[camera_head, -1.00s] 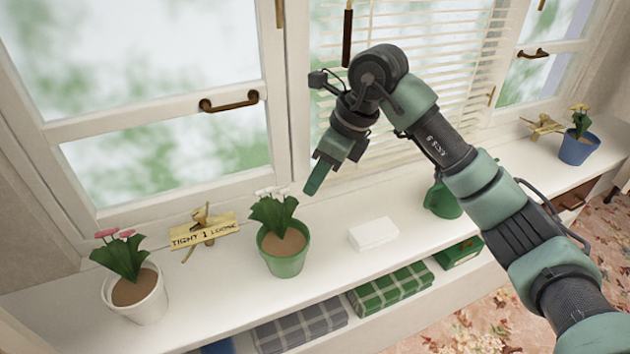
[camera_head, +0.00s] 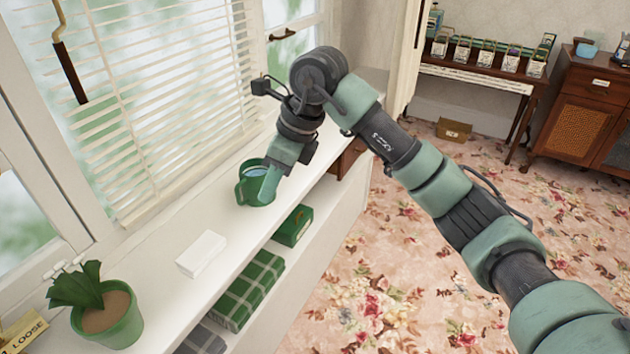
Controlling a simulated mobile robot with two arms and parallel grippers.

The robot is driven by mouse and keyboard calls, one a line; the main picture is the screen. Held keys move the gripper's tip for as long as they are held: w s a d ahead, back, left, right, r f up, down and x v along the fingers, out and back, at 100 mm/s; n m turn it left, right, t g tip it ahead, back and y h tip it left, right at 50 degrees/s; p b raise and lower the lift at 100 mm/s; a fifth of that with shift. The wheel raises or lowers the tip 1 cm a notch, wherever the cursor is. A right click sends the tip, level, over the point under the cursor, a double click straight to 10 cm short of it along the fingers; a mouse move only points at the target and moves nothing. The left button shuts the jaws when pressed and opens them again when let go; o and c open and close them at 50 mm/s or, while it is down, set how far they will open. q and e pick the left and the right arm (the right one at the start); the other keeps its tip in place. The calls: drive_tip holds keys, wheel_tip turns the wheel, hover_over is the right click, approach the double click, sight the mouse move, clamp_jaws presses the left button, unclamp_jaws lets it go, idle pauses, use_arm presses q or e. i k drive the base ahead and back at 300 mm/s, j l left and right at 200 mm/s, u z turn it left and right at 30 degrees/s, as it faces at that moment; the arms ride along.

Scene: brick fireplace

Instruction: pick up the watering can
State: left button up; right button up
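The green watering can (camera_head: 246,188) stands upright on the white windowsill, in the upper middle of the view. Its open top shows pale blue inside, and a handle loop sticks out on its left side. My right gripper (camera_head: 269,182) points down at the can and covers its right part. The nearest finger overlaps the can in the picture; I cannot tell whether it touches, or how far apart the fingers are. My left gripper is not in view.
A white block (camera_head: 202,254) and a potted plant in a green pot (camera_head: 112,318) stand on the sill left of the can. A green box (camera_head: 293,226) and a green plaid box (camera_head: 248,290) sit on the shelf below. Window blinds (camera_head: 170,90) rise behind.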

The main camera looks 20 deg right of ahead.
sight(252, 175)
drive_tip(key=u, duration=1)
drive_tip(key=z, duration=1.1)
drive_tip(key=i+l+u, duration=0.45)
